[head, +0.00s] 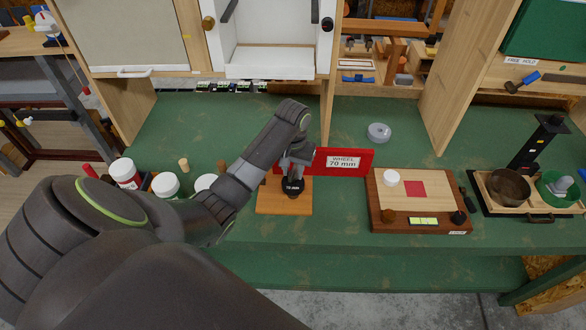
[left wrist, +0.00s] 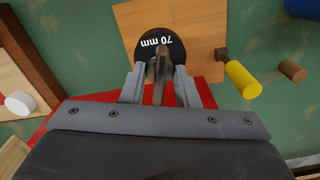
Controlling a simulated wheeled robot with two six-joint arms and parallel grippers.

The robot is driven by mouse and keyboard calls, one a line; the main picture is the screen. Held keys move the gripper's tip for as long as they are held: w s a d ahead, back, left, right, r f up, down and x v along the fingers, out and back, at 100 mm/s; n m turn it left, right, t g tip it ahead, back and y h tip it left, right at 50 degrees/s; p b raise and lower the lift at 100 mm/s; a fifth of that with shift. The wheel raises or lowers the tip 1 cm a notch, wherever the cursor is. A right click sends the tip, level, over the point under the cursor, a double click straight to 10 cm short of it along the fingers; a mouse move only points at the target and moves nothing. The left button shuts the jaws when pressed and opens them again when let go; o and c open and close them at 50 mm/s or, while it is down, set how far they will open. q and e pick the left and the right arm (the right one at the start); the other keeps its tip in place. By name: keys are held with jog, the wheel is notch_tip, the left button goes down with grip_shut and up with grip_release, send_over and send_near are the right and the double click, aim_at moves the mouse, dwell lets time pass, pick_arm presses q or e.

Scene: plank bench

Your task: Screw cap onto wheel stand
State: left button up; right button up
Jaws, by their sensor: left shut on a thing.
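The wheel stand has a wooden base (head: 270,200) on the green bench. On it is a black disc marked 70 mm (head: 292,187), which also shows at the top of the left wrist view (left wrist: 162,40). My left gripper (head: 294,163) is directly over the disc, in front of the red sign. In the left wrist view its fingers (left wrist: 160,78) are shut on a small grey-brown piece, which looks like the cap (left wrist: 152,70). Its lower end is at the disc. Whether its thread has engaged is hidden. My right gripper is out of view.
A red WHEEL 70 mm sign (head: 352,161) stands behind the base. A yellow-handled part (left wrist: 243,80) is beside the base. A wooden box (head: 420,200) and a tray (head: 530,205) with bowls stand to the right. White-lidded jars (head: 165,184) stand left.

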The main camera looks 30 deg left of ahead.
pick_arm(q)
jog(key=shift+m, duration=0.9)
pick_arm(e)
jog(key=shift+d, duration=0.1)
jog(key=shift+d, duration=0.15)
pick_arm(q)
jog(key=shift+m, duration=1.4)
jog(key=shift+m, duration=1.5)
